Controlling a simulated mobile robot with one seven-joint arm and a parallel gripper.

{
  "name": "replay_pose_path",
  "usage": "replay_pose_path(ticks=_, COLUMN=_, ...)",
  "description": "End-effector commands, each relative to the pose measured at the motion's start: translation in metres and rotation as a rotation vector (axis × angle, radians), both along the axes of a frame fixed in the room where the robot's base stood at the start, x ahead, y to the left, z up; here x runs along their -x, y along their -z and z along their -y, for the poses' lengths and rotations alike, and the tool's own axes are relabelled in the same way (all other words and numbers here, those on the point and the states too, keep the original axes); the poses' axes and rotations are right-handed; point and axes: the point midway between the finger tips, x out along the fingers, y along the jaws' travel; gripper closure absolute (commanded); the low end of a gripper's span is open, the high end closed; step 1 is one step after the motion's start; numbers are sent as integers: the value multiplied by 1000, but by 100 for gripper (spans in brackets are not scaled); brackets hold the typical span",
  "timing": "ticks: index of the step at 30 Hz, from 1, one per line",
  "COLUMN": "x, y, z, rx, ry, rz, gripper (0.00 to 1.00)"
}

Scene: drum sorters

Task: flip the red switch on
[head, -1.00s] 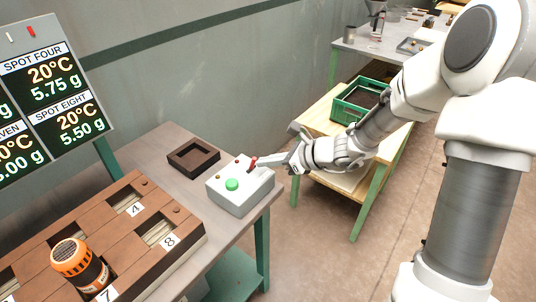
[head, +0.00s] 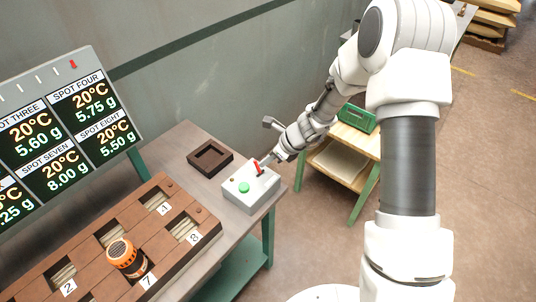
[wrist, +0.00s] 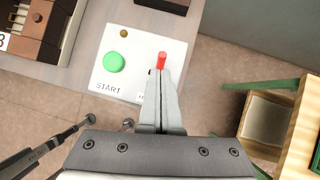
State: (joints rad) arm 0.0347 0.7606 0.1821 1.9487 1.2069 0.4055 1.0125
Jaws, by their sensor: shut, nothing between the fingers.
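The red switch (head: 257,167) is a small lever on top of a white control box (head: 262,193), beside a green button (head: 244,188). In the head view it seems to lean up and left. In the wrist view the red lever (wrist: 162,60) shows just beyond my fingertips, and its base is hidden behind them. My gripper (head: 267,162) is shut and empty, its tips right at the lever. It also fills the lower middle of the wrist view (wrist: 160,74). I cannot tell whether the tips touch the lever.
A dark square tray (head: 210,158) lies behind the box. A brown numbered rack (head: 95,258) holds an orange-topped drum (head: 124,256). A display (head: 70,120) stands at left. A wooden table (head: 340,158) with a green crate (head: 357,117) is to the right.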

Motion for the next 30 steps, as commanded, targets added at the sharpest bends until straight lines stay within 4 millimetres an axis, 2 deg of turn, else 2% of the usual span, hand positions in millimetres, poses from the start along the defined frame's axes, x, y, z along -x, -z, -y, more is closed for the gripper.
replay_pose_path(ticks=5, x=0, y=1, z=0, rx=-1, ry=0, rz=0, gripper=100)
replay_pose_path(ticks=16, x=0, y=-14, z=0, rx=-2, ry=-1, rz=1, gripper=100)
replay_pose_path(ticks=30, x=0, y=-17, z=3, rx=-2, ry=-1, rz=1, gripper=100)
